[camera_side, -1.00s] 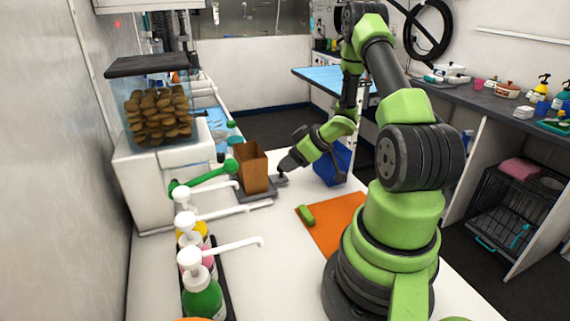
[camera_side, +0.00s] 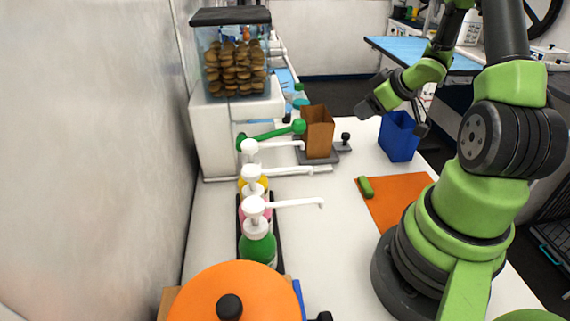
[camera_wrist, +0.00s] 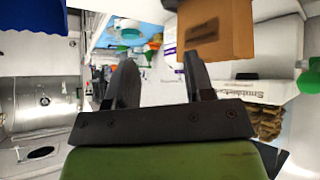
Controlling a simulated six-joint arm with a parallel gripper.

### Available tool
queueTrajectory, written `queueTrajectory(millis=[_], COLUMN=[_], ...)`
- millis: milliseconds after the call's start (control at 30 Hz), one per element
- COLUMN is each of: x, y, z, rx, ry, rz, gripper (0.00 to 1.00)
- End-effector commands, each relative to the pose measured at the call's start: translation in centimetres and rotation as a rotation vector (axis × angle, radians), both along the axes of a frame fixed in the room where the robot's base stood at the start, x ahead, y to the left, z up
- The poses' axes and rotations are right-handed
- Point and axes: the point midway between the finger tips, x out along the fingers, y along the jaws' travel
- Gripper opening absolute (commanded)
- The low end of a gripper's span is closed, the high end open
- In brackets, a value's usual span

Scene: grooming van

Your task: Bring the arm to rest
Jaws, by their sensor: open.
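My gripper (camera_side: 368,106) is raised in the air above the white counter (camera_side: 330,215), left of the blue bin (camera_side: 398,140) in the side view. In the wrist view its two dark fingers (camera_wrist: 161,70) stand apart with nothing between them. A grey plate with a black knob (camera_side: 344,140) is on the counter below and left of the gripper, apart from it. A brown open-topped box (camera_side: 318,130) stands upright beside the knob; it also shows at the top of the wrist view (camera_wrist: 220,28).
A white dispenser with a clear bin of brown treats (camera_side: 236,62) and a green lever (camera_side: 272,135) stands left. Several pump bottles (camera_side: 258,240) line the counter. An orange mat (camera_side: 395,203) holds a green object (camera_side: 366,187). An orange lid (camera_side: 235,290) is in front.

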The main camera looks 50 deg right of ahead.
Motion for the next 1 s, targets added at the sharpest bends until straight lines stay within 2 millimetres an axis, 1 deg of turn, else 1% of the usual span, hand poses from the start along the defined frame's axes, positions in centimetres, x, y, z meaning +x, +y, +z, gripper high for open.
queueTrajectory(millis=[33,67,100,167,200,267,300,367,433,533,600,700,800,833,900,1000], x=[1.1,1.6,2.1,2.7,2.9,3.0,2.8,2.3,1.3,-0.8,-2.5,-5.1,-7.2,-7.7,-8.6,-9.2], y=[0.3,0.5,0.9,2.1,3.0,4.8,6.1,8.4,11.3,15.8,18.9,22.7,25.5,26.1,27.1,27.7], z=[2.1,3.4,5.1,7.6,9.2,11.5,12.9,14.6,16.3,18.0,18.6,19.1,19.3,19.3,19.3,19.3], rx=[-0.053,-0.081,-0.112,-0.145,-0.157,-0.160,-0.151,-0.123,-0.066,0.052,0.151,0.287,0.395,0.419,0.461,0.489], ry=[0.010,0.019,0.028,0.034,0.034,0.029,0.023,0.014,0.004,-0.001,0.006,0.031,0.063,0.072,0.090,0.103], rz=[-0.021,-0.044,-0.079,-0.131,-0.166,-0.214,-0.243,-0.279,-0.310,-0.321,-0.307,-0.261,-0.208,-0.195,-0.172,-0.157], gripper=[0.48,0.48,0.48,0.48,0.48,0.48,0.48,0.48,0.48,0.48,0.48,0.48,0.48,0.48,0.48,0.48])
